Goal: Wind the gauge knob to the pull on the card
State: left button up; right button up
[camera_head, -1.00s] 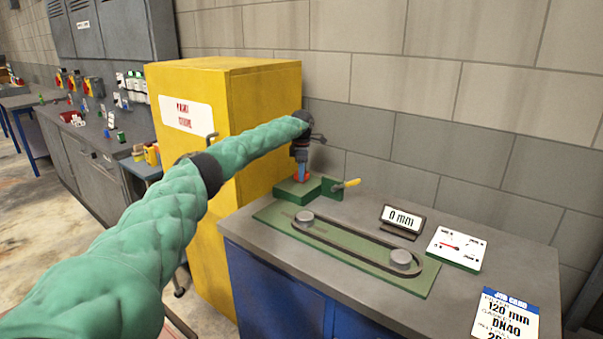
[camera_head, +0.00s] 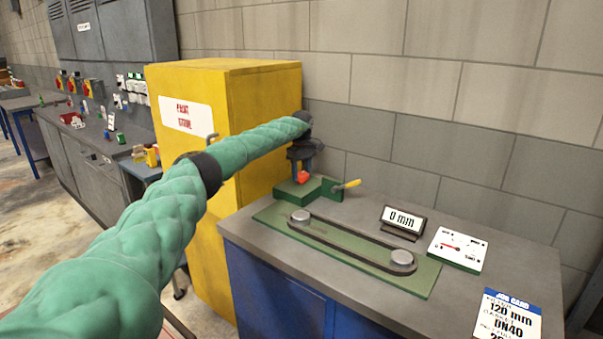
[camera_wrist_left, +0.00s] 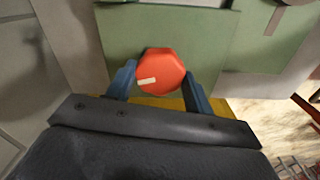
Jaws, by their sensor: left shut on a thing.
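The red gauge knob (camera_wrist_left: 160,71) has several flat sides and a short white mark at its lower left in the left wrist view. It also shows in the head view (camera_head: 303,177), on a green block (camera_head: 291,192). My left gripper (camera_head: 304,172) reaches down over the knob, and its two blue fingers (camera_wrist_left: 155,80) are shut on it from both sides. The job card (camera_head: 508,318) lies at the front right of the bench and reads 120 mm and DN40; its lower lines are cut off. A small display (camera_head: 402,219) reads 0 mm. My right gripper is not in view.
A belt (camera_head: 345,240) runs around two round pulleys on a green plate (camera_head: 425,281). A yellow-handled lever (camera_head: 347,185) sticks out beside the block. A white dial card (camera_head: 458,249) lies right of the display. A yellow cabinet (camera_head: 255,85) stands close behind my left arm.

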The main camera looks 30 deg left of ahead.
aim_at(301, 173)
pick_arm(q)
jog(key=shift+r+m, duration=0.15)
jog(key=shift+m, duration=0.35)
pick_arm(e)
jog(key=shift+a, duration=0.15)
pick_arm(q)
jog(key=o, duration=0.9)
jog(key=shift+o, duration=0.4)
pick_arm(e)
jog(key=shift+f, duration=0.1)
pick_arm(q)
jog(key=shift+w+r, duration=0.1)
jog(key=shift+r, duration=0.1)
notch_tip(301, 173, up, 7)
jog(key=shift+f+b, duration=0.2)
jog(key=shift+b, duration=0.7)
jog(key=shift+r, duration=0.3)
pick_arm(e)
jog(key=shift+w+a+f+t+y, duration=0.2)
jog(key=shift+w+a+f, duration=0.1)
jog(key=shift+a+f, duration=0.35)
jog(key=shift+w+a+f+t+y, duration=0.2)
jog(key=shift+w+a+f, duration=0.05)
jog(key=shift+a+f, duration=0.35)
